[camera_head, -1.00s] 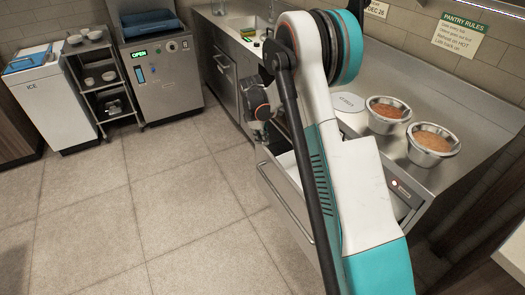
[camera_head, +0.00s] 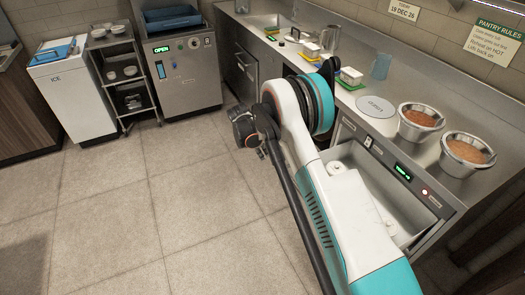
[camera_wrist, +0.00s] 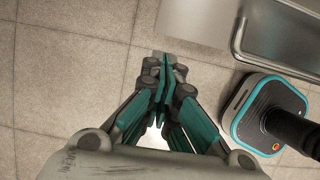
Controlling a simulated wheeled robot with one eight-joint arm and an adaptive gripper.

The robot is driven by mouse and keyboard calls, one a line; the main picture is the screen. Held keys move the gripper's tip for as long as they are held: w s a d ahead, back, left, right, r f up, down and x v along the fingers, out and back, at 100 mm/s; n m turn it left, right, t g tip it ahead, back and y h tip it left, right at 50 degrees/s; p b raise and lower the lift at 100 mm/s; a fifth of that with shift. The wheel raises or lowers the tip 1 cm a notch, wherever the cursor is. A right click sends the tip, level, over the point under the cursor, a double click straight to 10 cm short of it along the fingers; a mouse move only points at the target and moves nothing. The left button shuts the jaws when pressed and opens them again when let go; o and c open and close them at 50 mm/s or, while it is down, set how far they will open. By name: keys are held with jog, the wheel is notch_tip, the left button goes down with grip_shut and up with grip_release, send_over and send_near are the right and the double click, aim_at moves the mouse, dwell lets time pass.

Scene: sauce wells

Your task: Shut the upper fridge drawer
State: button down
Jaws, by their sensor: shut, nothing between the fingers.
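The upper fridge drawer (camera_head: 348,158) stands open under the counter in the head view. Its pale inside shows, with light round-topped items in it, while my arm hides its front and much of its left side. In the wrist view a steel front with a bar handle (camera_wrist: 239,38), which looks like the drawer's, lies at the upper right. My gripper (camera_wrist: 165,66) is shut and empty over the floor, to the left of that handle and apart from it. In the head view only my wrist shows clearly, left of the drawer; the fingertips cannot be made out.
Two steel bowls of sauce (camera_head: 420,124) (camera_head: 466,152) and a round lid (camera_head: 376,106) stand on the counter above the drawer. A lit control panel (camera_head: 403,171) is below the counter edge. Floor (camera_head: 150,215) to the left is clear. A cart (camera_head: 123,80) stands farther back.

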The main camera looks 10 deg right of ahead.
jog(key=w+d+f+b, duration=0.1)
jog(key=d+f+b, duration=0.1)
jog(key=d, duration=0.3)
jog(key=shift+w+d+f, duration=0.15)
jog(key=shift+w+f, duration=0.15)
jog(key=shift+f, duration=0.55)
jog(key=shift+d, duration=0.1)
